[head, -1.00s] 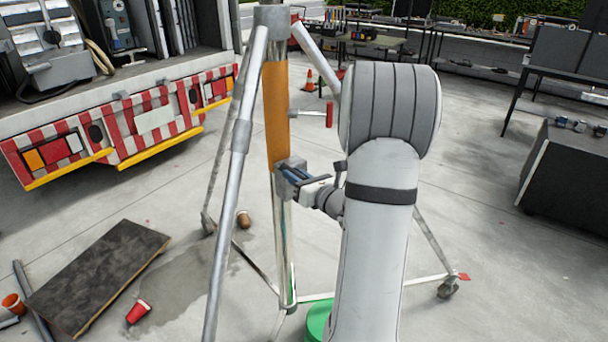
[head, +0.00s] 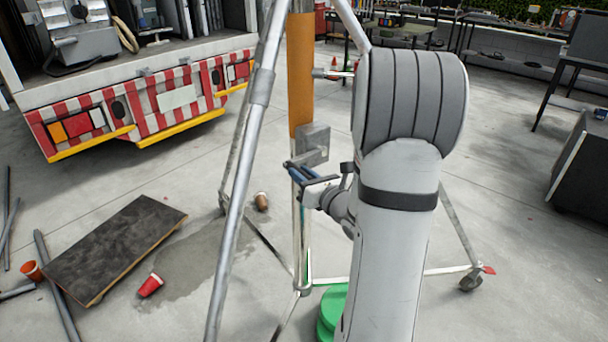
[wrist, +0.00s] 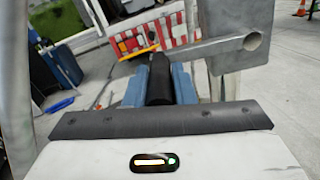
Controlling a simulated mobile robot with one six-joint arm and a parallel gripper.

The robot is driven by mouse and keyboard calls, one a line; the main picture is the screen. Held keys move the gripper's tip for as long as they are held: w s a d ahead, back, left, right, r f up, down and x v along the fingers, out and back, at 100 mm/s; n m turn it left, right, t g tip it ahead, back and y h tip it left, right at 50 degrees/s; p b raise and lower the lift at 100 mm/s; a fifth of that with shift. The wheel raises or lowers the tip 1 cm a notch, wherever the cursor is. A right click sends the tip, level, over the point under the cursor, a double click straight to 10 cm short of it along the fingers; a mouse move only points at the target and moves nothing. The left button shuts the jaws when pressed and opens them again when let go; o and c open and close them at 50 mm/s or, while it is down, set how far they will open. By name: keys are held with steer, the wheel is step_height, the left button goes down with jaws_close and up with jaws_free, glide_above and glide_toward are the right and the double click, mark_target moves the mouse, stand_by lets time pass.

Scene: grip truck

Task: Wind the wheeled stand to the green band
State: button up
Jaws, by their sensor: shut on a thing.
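The wheeled stand has silver legs (head: 243,180) around an upright column with an orange band (head: 301,80). A grey winch box (head: 313,143) sits on the column at the orange band's lower end; it also shows in the wrist view (wrist: 233,70). A crank arm (wrist: 205,47) runs left from the box to a black handle (wrist: 159,78). My gripper (head: 304,174) is shut on this handle, just below the box. Its blue fingers flank the handle in the wrist view. A thin green streak shows low on the column; I cannot tell if it is a band.
A green round object (head: 331,312) lies by the stand's foot. A castor (head: 470,281) stands at right. A truck (head: 150,105) stands behind left. Open floor lies right.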

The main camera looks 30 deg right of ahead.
step_height(320, 180, down, 9)
steer(key=d+b, duration=0.2)
steer(key=b, duration=0.5)
steer(key=w+d+f+b, duration=0.1)
steer(key=w+d+f, duration=0.1)
steer(key=d, duration=1.1)
steer(key=shift+w+b, duration=0.3)
steer(key=o, duration=1.1)
steer(key=shift+a+f, duration=0.1)
steer(key=shift+f, duration=0.1)
steer(key=shift+c, duration=0.2)
steer(key=shift+s, duration=0.15)
steer(key=s+d, duration=0.1)
steer(key=s, duration=0.8)
steer(key=shift+s+d, duration=0.35)
